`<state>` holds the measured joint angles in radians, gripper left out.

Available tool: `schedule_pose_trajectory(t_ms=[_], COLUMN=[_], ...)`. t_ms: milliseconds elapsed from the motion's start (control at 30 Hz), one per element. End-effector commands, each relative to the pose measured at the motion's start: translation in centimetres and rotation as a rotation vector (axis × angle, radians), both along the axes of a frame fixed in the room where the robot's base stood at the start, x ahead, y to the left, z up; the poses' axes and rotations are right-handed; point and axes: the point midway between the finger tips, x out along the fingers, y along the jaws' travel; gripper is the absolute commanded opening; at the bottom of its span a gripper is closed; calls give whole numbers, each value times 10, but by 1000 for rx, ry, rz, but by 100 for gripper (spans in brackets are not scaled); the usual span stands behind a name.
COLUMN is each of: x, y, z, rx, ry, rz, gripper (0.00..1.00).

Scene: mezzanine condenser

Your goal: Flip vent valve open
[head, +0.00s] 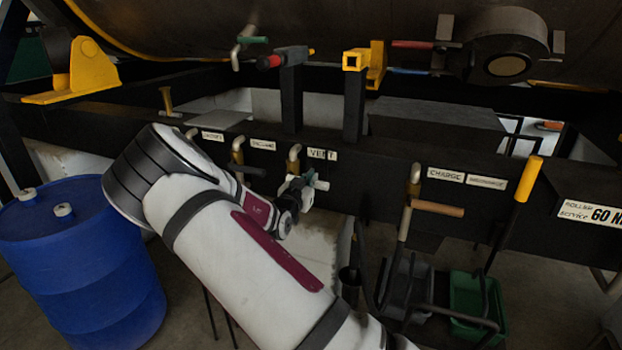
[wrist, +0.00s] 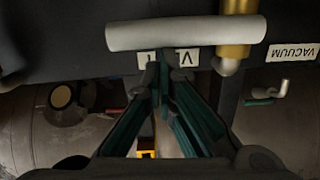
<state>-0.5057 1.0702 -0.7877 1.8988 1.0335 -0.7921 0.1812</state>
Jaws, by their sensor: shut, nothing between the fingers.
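The vent valve shows in the head view as a brass pipe (head: 293,154) beside the VENT label (head: 322,155), with a pale bar handle (head: 320,184) below it. In the wrist view, which is upside down, the pale handle (wrist: 180,33) lies level across the top, with the brass pipe (wrist: 237,35) at its right end. My gripper (wrist: 162,72) is shut and empty, its fingertips close to the handle and partly hiding the VENT label (wrist: 184,58). I cannot tell whether they touch the handle. In the head view my gripper (head: 297,190) is beside the valve, partly hidden by my wrist.
A VACUUM label (wrist: 293,52) and a neighbouring valve (head: 238,152) are to the left in the head view. A CHARGE valve with a wooden handle (head: 435,208) hangs to the right. A blue drum (head: 85,265) stands at left, a green bin (head: 476,305) at lower right.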

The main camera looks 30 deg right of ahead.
Motion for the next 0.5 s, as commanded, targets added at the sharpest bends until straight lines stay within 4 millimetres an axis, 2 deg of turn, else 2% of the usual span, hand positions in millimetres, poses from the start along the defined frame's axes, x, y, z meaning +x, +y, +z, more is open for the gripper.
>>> schedule_pose_trajectory(t_ms=[267, 500], x=[-2, -5], y=[-2, -5], z=[-8, -24], rx=[43, 136], ry=[-50, -168], rz=[-3, -4], gripper=[0, 0])
